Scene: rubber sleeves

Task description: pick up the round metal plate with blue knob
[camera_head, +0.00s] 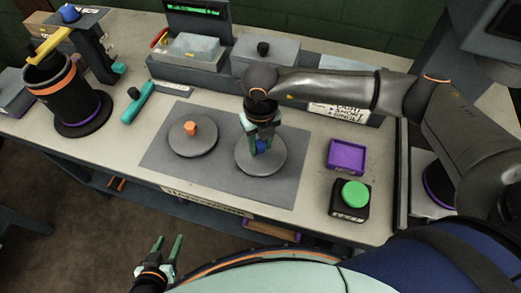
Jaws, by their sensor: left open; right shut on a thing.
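The round metal plate with the blue knob (261,160) lies on the right part of a grey mat (213,188) on the table. My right gripper (262,147) comes down over it from above and is shut on the blue knob (263,147). The fingers hide part of the knob. I cannot tell whether the plate touches the mat. A second round plate (185,145) with an orange knob (191,128) sits to the left on the same mat. My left gripper (166,246) is open and empty, low in front of the table.
A purple tray (346,156) and a green button on a black base (354,194) stand at the right. A dark cylinder (66,92) and a teal tool (138,104) are at the left. Grey machine boxes (265,60) line the back.

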